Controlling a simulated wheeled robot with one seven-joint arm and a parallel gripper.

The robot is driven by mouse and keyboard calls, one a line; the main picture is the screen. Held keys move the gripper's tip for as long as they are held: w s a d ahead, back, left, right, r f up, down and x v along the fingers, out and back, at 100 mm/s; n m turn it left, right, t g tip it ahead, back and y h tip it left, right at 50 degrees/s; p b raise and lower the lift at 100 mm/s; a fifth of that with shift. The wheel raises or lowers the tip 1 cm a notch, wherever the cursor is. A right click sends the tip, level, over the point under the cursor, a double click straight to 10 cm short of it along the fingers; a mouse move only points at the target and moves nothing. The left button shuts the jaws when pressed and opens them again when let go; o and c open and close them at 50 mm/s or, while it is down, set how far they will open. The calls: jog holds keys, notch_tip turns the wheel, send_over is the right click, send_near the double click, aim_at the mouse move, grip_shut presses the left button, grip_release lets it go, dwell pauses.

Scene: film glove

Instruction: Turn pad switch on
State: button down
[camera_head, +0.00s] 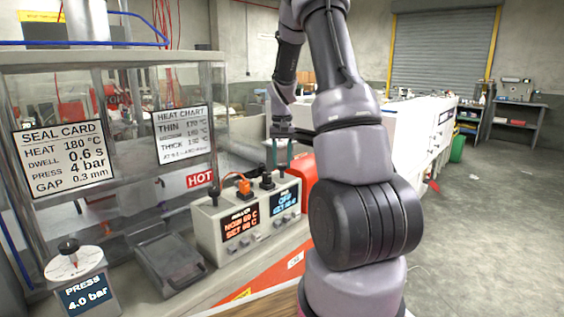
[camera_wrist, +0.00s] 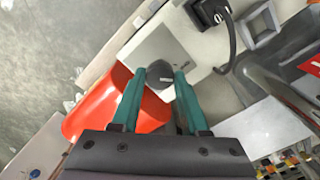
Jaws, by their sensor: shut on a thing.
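The pad switch is a dark round knob (camera_wrist: 159,71) with a small pale mark, on a light square plate in the wrist view. My gripper (camera_wrist: 160,76) has its two green fingers closed on either side of this knob. In the head view my gripper (camera_head: 281,160) reaches down to the right end of the top of a beige control box (camera_head: 222,215). The box's blue display (camera_head: 285,199) appears to read OFF. Its orange display (camera_head: 240,223) shows NOW and SET temperatures.
A black plug with a cable (camera_wrist: 208,10) stands close to the knob. A red rounded object (camera_wrist: 93,107) lies beside the box. An orange plug (camera_head: 245,186), a HOT sign (camera_head: 201,179) and a clear-walled enclosure (camera_head: 120,120) are left of my gripper. Open floor (camera_head: 470,230) lies right.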

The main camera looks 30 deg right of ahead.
jog(key=m, duration=0.8)
jog(key=shift+m, duration=0.4)
jog(key=m, duration=0.4)
jog(key=shift+m, duration=2.3)
jog(key=shift+c, duration=2.1)
grip_release()
